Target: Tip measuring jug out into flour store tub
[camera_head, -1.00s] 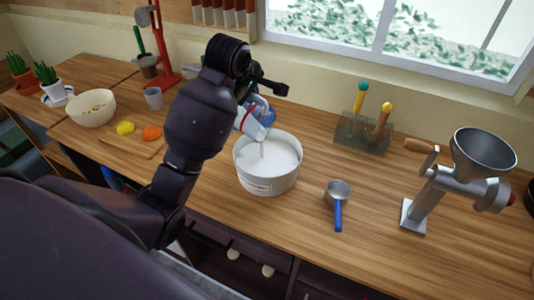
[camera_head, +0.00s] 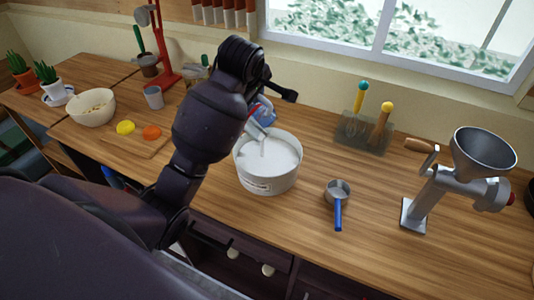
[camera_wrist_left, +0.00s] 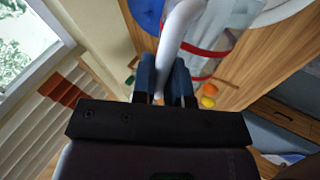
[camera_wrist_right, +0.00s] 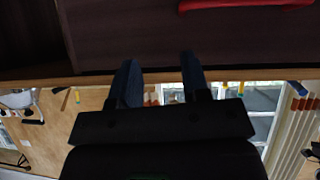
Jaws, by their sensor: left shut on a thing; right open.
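The flour store tub (camera_head: 268,186) is a round white tub on the worktop in the head view, with white flour inside. The measuring jug (camera_head: 258,130) is clear with a red band and tilts over the tub's back left rim. A pale stream runs from it into the tub. My left gripper (camera_wrist_left: 168,82) is shut on the jug's white handle in the left wrist view; in the head view my left arm hides much of the jug. My right gripper (camera_wrist_right: 160,75) is open and empty in the right wrist view, facing the cupboard front below the worktop.
A metal scoop with a blue handle (camera_head: 338,205) lies right of the tub. A grain mill (camera_head: 428,190) stands farther right. A utensil holder (camera_head: 362,137) is behind. A bowl (camera_head: 92,108), a cup (camera_head: 154,97) and a board (camera_head: 135,143) with yellow and orange pieces are left.

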